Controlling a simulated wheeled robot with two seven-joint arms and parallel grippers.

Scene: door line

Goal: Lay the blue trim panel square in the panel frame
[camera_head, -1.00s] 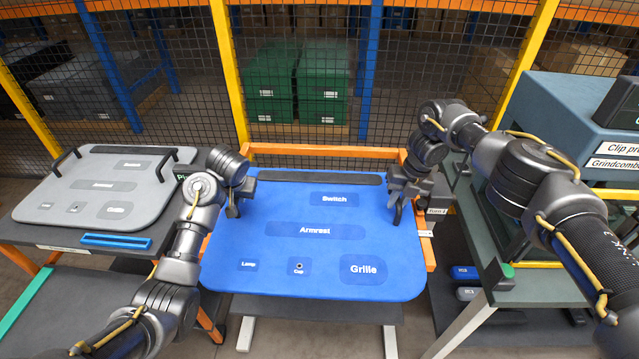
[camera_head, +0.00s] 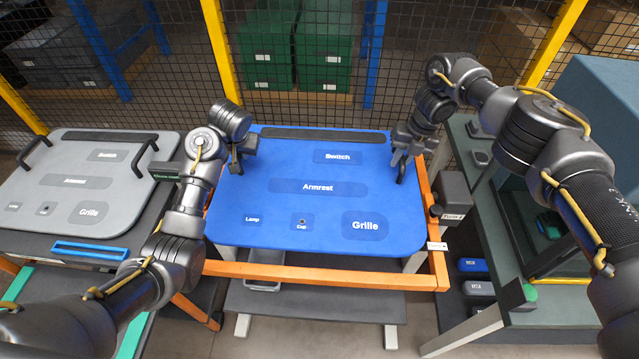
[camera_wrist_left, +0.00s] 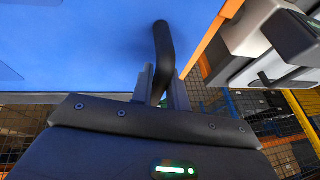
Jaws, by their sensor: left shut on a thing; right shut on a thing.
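The blue trim panel (camera_head: 275,210) is held up between my grippers, label side up. Its front edge lies behind the front bar of the orange panel frame (camera_head: 320,275). The frame's right bar shows beside the panel; its rear bar is hidden. Whether the panel touches the frame I cannot tell. My left gripper (camera_head: 236,162) is shut on the panel's left handle, a black bar (camera_wrist_left: 163,55) seen between the jaws (camera_wrist_left: 160,88) in the left wrist view. My right gripper (camera_head: 402,165) is shut on the panel's right handle, mostly hidden by the fingers.
A grey panel (camera_head: 80,180) with black handles lies on the left table, a blue tray (camera_head: 90,250) before it. A dark box (camera_head: 452,195) is beside the frame's right bar. The right bench (camera_head: 530,250) is close to my right arm. A mesh fence (camera_head: 400,60) stands behind.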

